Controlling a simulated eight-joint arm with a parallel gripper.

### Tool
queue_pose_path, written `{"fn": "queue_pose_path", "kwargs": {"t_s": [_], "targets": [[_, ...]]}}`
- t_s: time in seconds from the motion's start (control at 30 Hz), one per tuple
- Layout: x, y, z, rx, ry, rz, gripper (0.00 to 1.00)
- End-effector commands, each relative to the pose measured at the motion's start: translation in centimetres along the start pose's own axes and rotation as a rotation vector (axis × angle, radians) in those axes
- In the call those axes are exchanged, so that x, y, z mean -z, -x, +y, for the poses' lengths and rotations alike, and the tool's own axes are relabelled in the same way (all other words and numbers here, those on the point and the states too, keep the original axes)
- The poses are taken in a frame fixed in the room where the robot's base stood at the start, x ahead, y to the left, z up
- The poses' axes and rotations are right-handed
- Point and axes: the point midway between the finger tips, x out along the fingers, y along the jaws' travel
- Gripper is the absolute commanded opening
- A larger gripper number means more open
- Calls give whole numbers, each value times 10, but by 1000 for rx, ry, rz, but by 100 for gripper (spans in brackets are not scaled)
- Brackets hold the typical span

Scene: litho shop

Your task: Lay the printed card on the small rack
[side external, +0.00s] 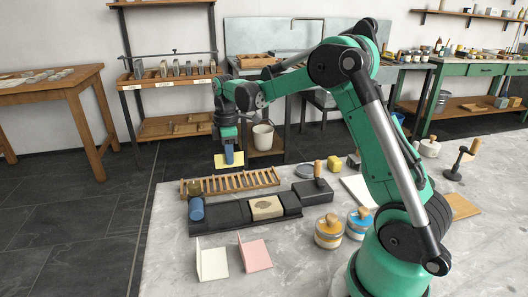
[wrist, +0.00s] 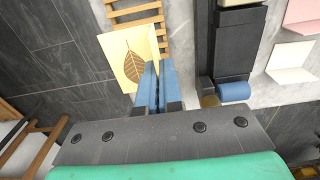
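The printed card (wrist: 127,58) is pale yellow with a brown leaf print; in the side external view it shows as a yellow sheet (side external: 219,162). My gripper (wrist: 156,68) has its blue fingers closed together at the card's right edge in the wrist view; in the side external view the gripper (side external: 229,160) points down with the card at its tips. The small rack (side external: 250,179) is a low wooden frame with several slats on the table. The card appears raised, behind the rack in the side view. In the wrist view it covers part of the rack (wrist: 135,10).
A black tray (side external: 225,214) with a tan block (side external: 265,207) and a blue roller (side external: 196,208) lies just in front of the rack. White (side external: 212,262) and pink (side external: 254,252) folded cards and jars (side external: 328,232) stand nearer. The table's left edge is close to the rack.

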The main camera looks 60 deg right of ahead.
Motion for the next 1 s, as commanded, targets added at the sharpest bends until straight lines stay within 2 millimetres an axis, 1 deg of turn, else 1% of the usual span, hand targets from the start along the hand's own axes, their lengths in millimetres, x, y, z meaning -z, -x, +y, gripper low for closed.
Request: {"fn": "queue_pose_path", "kwargs": {"t_s": [0.4, 0.6, 0.8, 1.0], "targets": [[0, -36, 0, 0, 0, 0, 0], [1, -50, 0, 0, 0, 0, 0], [0, -57, -1, 0, 0, 0, 0], [0, -58, -1, 0, 0, 0, 0]]}}
